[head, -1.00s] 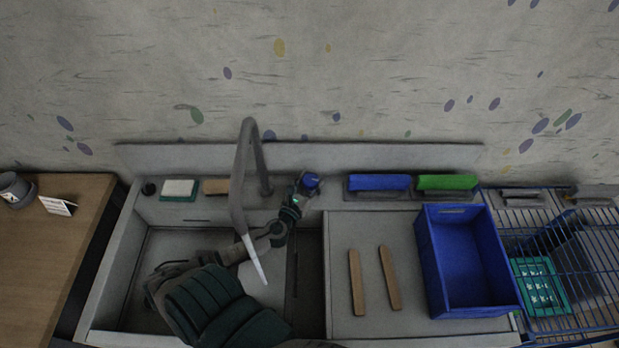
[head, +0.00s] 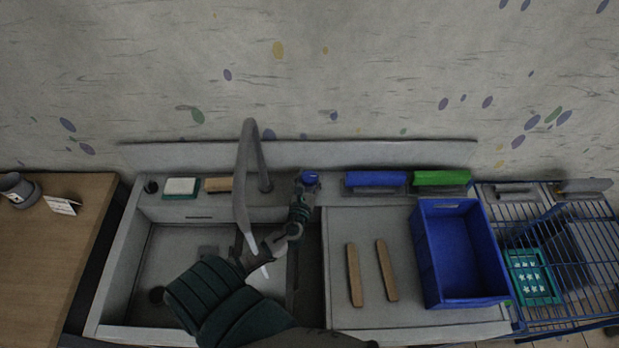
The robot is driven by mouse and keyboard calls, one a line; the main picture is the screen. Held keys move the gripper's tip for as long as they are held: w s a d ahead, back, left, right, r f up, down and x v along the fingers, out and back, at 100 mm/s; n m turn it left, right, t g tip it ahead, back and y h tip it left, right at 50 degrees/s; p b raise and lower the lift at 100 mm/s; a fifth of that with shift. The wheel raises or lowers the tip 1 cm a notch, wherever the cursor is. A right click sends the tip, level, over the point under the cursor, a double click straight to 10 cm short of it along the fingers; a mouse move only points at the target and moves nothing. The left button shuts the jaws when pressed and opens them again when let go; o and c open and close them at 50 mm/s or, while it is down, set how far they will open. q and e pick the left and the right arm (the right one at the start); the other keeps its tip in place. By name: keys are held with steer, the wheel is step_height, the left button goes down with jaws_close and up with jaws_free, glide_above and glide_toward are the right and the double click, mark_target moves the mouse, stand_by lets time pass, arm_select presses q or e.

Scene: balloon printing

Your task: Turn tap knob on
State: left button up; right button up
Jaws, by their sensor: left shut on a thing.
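The blue tap knob (head: 310,178) stands on the back ledge of the sink, right of the grey tap spout (head: 243,170). My left gripper (head: 304,190) reaches up to the knob from the front and is shut on it, with the knob's blue top showing above the fingers. The fingertips themselves are small and partly hidden. A pale stream or strip (head: 262,262) shows below the spout's end, beside my left arm. My right gripper is not in view.
The sink basin (head: 170,270) lies below my arm. To its right is a grey board with two wooden sticks (head: 354,275), then a blue crate (head: 460,300). Blue (head: 375,179) and green rollers, a sponge and a brush line the back ledge. A wire cart stands far right.

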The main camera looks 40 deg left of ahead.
arm_select(q)
steer(key=o, duration=1.2)
steer(key=v, duration=1.2)
